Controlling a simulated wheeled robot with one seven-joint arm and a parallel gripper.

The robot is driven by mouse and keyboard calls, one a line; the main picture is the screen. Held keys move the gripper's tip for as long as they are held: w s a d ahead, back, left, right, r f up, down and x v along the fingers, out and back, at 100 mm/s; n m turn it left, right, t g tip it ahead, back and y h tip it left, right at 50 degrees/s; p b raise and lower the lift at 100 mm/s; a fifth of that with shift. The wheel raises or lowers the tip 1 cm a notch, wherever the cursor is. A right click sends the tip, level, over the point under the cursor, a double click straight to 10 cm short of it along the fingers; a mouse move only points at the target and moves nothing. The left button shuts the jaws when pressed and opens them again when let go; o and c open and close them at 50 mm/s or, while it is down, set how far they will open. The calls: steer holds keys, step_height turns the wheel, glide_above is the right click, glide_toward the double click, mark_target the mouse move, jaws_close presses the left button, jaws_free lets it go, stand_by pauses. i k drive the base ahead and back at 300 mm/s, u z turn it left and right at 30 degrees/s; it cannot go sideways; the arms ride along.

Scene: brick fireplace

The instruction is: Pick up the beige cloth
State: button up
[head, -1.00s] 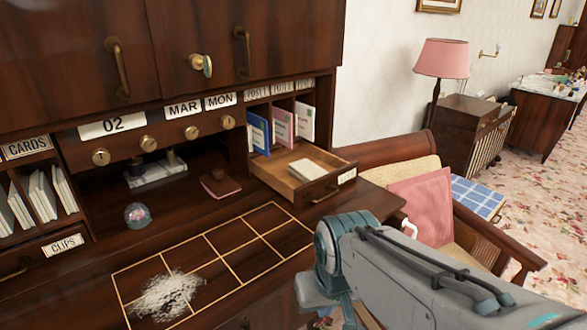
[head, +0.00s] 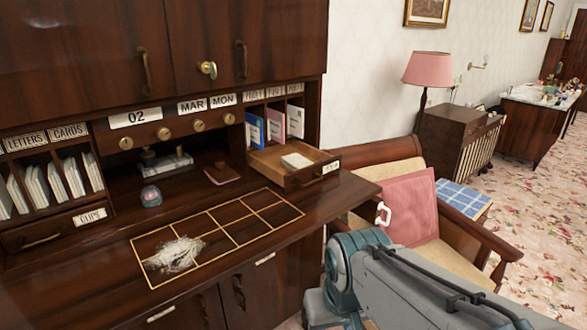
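I cannot make out a thing that is clearly a beige cloth. A whitish, stringy heap (head: 174,255) lies on the gold-lined grid at the front left of the desk top; I cannot tell what it is made of. My grey arm reaches in from the lower right, in front of the armchair and right of the desk. Its gripper fingers do not show.
The dark desk (head: 330,209) has an open drawer (head: 290,179) sticking out at right. A glass dome (head: 151,196) stands on the desk. An armchair (head: 470,233) with a pink cushion (head: 408,206) and a blue checked stool (head: 462,198) stand right. Floor (head: 545,215) is free at far right.

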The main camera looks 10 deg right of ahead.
mark_target(292, 163)
steer(key=z, duration=1.35)
steer(key=i, duration=0.85)
steer(key=u, duration=1.25)
